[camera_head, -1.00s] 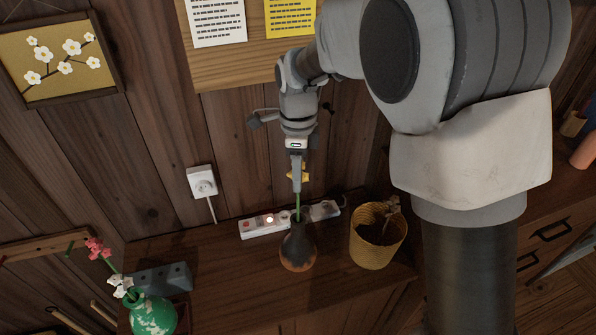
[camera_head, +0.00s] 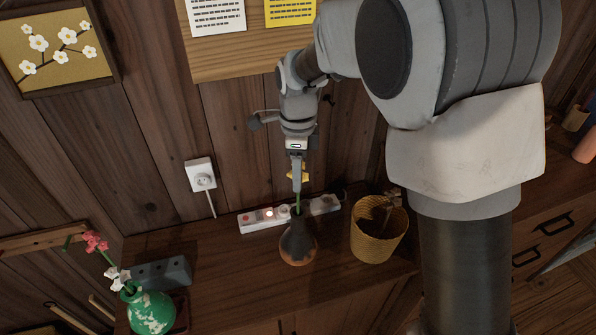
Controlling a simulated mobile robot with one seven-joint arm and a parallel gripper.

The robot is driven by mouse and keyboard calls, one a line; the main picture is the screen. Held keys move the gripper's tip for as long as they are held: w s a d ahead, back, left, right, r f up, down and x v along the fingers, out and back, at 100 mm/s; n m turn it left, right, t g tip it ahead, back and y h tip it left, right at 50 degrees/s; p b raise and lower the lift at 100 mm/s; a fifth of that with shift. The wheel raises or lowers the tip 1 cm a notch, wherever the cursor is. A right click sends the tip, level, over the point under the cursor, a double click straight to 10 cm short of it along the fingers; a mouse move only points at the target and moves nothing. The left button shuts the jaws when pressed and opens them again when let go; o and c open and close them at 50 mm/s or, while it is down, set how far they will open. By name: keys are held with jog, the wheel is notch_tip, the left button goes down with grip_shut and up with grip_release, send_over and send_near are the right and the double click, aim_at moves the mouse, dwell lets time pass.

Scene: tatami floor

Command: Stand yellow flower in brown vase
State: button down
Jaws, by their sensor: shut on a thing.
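The yellow flower (camera_head: 304,173) is in my gripper (camera_head: 297,184), with its green stem pointing down. My gripper is shut on it, just above the brown vase (camera_head: 298,247). The vase is dark at the neck and brown lower down, and stands upright on the wooden cabinet top. The stem's lower end meets the vase mouth and seems to go into it; how deep it reaches is hidden.
A white power strip (camera_head: 254,220) lies behind the vase. A yellow woven basket (camera_head: 379,236) stands to its right. A green vase (camera_head: 152,311) with pink and white flowers and a grey block (camera_head: 163,273) are at the left. A wooden wall rises behind.

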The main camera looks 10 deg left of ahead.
notch_tip(320, 180, down, 6)
jog(key=b, duration=0.4)
jog(key=shift+f, duration=0.2)
dwell(1.6)
jog(key=shift+c, duration=1)
grip_release()
jog(key=shift+o, duration=1)
notch_tip(320, 180, up, 17)
jog(key=shift+r+p, duration=0.2)
jog(key=shift+p, duration=0.85)
